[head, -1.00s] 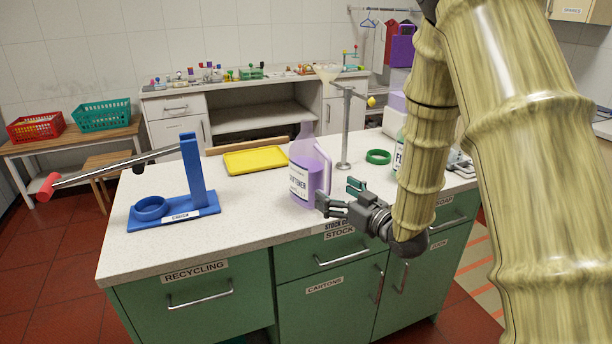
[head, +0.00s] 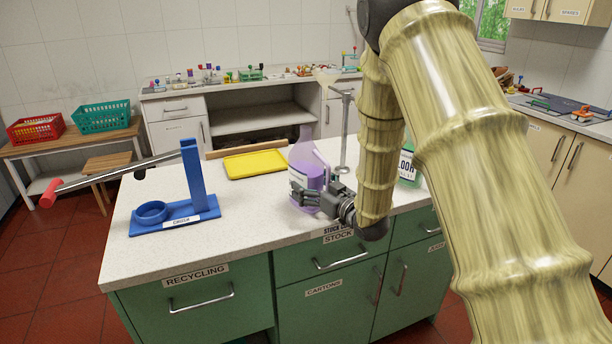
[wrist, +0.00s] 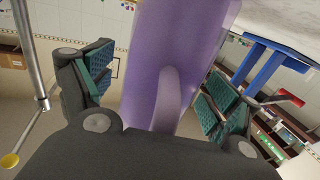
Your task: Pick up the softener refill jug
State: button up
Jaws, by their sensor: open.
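The softener refill jug (head: 302,158) is a translucent purple bottle with a handle, standing upright on the counter in the head view. My gripper (head: 310,190) is in front of the jug's lower right side and hides part of its label. In the wrist view the jug (wrist: 178,50) fills the middle, between my two open green-padded fingers (wrist: 160,92). The jug's handle runs down the centre toward the palm. I see space between the jug and each finger there.
A blue stand (head: 193,185) with a ring base is to the left on the counter. A yellow tray (head: 255,164) lies behind the jug. A metal post (head: 344,135) stands behind right, and a green-labelled bottle (head: 408,168) is partly hidden by my arm.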

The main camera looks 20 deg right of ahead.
jog(key=c, duration=1.8)
jog(key=shift+w, duration=0.1)
jog(key=shift+r, duration=0.15)
